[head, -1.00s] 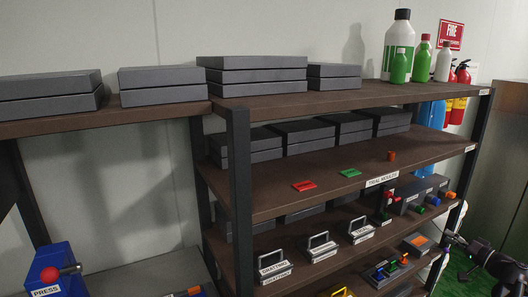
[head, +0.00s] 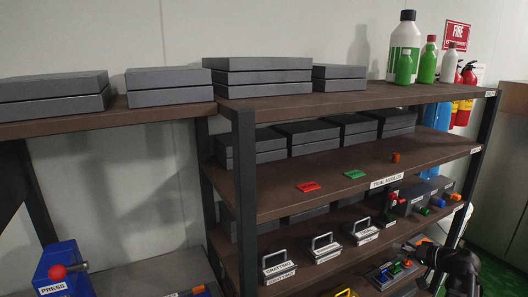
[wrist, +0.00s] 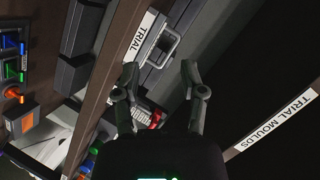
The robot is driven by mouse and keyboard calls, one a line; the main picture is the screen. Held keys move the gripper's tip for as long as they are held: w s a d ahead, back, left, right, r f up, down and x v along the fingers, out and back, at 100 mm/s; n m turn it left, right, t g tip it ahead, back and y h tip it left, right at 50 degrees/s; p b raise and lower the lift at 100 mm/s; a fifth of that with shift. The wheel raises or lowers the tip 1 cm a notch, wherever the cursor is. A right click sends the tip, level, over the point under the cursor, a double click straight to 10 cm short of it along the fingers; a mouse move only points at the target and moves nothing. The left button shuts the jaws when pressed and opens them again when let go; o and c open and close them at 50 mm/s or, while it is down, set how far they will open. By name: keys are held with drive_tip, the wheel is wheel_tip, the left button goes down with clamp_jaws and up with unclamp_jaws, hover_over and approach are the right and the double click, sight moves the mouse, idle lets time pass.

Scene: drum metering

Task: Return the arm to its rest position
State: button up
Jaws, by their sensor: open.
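My gripper (wrist: 159,75) is open and empty in the wrist view, with its two fingers apart. Beyond the fingers are a shelf edge with a label reading TRIAL and a grey handle (wrist: 163,47). In the head view, my dark arm (head: 455,265) shows at the lower right, in front of the right end of the lower shelves. The gripper's fingers are not clear in that view.
The shelf rack (head: 243,190) holds dark boxes, a red tag (head: 308,187), a green tag (head: 355,174) and several handled weights. Bottles (head: 403,50) stand on top. A blue press (head: 62,270) is at lower left. Fire extinguishers (head: 466,78) hang at right.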

drive_tip(key=s+a+f+n+g+h, duration=0.1)
drive_tip(key=s+a+f+g+h, duration=0.2)
drive_tip(key=a, duration=0.7)
drive_tip(key=s+a+f+n+g+h, duration=0.2)
drive_tip(key=s+a+f+g, duration=0.2)
drive_tip(key=a, duration=0.7)
drive_tip(key=s+a+f+n+g+h+p, duration=0.1)
drive_tip(key=s+a+f+g+h, duration=0.2)
drive_tip(key=a, duration=0.8)
drive_tip(key=shift+s+f+n+g+h, duration=0.3)
drive_tip(key=shift+s+f+n+g, duration=0.1)
drive_tip(key=shift+s+f+g, duration=0.25)
